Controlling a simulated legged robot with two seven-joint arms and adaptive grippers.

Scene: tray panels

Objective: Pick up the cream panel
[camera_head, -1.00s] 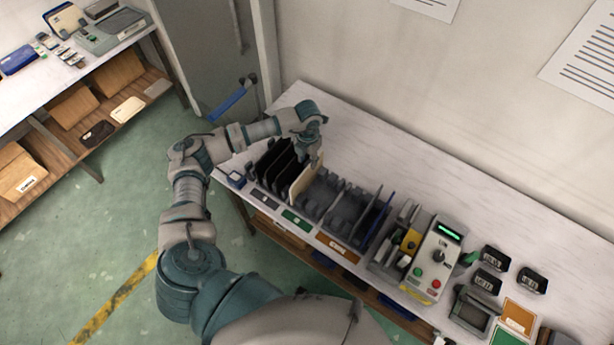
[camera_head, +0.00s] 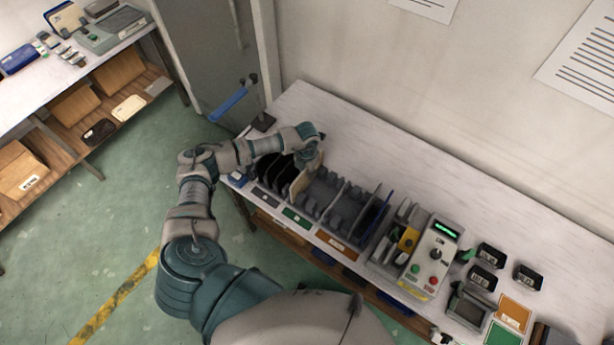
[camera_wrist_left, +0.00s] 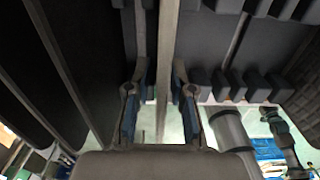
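The cream panel (camera_head: 304,178) stands upright in a slot of the dark rack (camera_head: 318,197) on the white table, just right of several black panels (camera_head: 275,170). My left gripper (camera_head: 313,160) is down at the panel's upper far part. In the left wrist view the panel shows as a pale upright strip (camera_wrist_left: 165,70) between my two blue-padded fingers (camera_wrist_left: 160,98). A narrow gap shows beside the panel, so the fingers look open around it. Part of the panel is hidden by the gripper in the head view. My right gripper is not in view.
Right of the cream panel are empty rack slots, then a blue panel (camera_head: 376,219). A control box (camera_head: 434,256) with buttons stands further right, near small black bins (camera_head: 490,254). The table behind the rack is bare, up against the wall.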

